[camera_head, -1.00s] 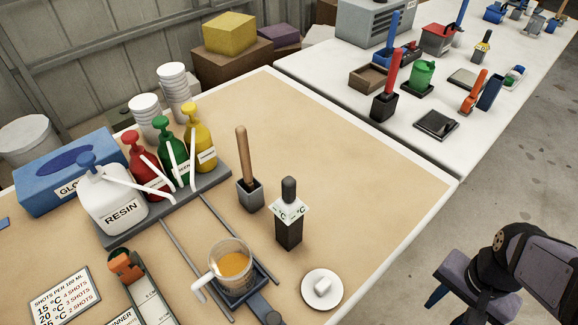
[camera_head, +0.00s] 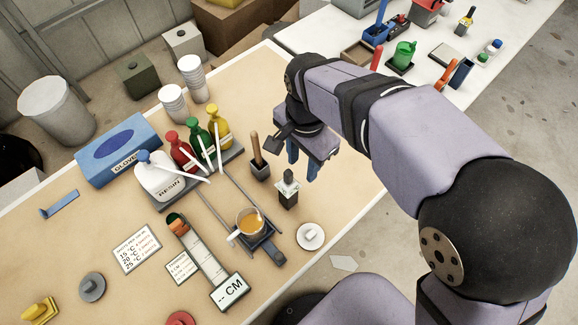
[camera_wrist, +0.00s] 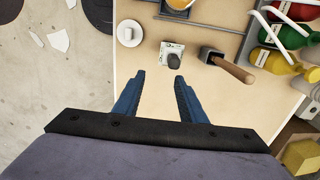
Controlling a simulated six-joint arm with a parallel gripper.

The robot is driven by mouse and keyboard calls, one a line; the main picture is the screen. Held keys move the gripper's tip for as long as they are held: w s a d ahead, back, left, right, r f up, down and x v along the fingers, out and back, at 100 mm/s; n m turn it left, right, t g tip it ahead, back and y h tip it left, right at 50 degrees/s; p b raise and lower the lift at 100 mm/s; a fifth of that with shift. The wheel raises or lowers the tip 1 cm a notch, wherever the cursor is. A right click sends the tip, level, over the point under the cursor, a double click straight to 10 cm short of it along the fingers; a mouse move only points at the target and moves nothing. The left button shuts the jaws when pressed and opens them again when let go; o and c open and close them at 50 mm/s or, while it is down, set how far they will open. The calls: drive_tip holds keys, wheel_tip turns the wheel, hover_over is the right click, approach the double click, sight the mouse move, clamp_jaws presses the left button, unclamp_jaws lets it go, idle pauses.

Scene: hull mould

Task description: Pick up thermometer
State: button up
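The thermometer (camera_head: 288,188) has a dark grip and a white display marked °C, and it stands upright in a black holder (camera_head: 289,201) near the table's right side. In the wrist view the thermometer (camera_wrist: 174,60) shows from above, just beyond the fingertips and slightly to the right. My gripper (camera_head: 303,163) is over the table, above and a little right of the thermometer in the head view. In the wrist view my gripper (camera_wrist: 159,78) is open, with its two blue fingers apart and nothing between them.
A wooden-handled stick (camera_head: 256,148) stands in a grey holder close beside the thermometer. A cup of orange liquid (camera_head: 249,222) and a white dish (camera_head: 310,237) are also near. Pump bottles (camera_head: 178,150) stand behind to the left.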

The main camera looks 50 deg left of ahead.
sight(288, 172)
drive_tip(key=s+a+r, duration=0.1)
drive_tip(key=s+a+r+p, duration=0.1)
drive_tip(key=shift+s+a+r, duration=0.1)
drive_tip(key=shift+s, duration=0.3)
drive_tip(key=shift+w+f+p, duration=0.2)
drive_tip(key=shift+f+p, duration=1.25)
drive_tip(key=shift+f, duration=2.3)
clamp_jaws()
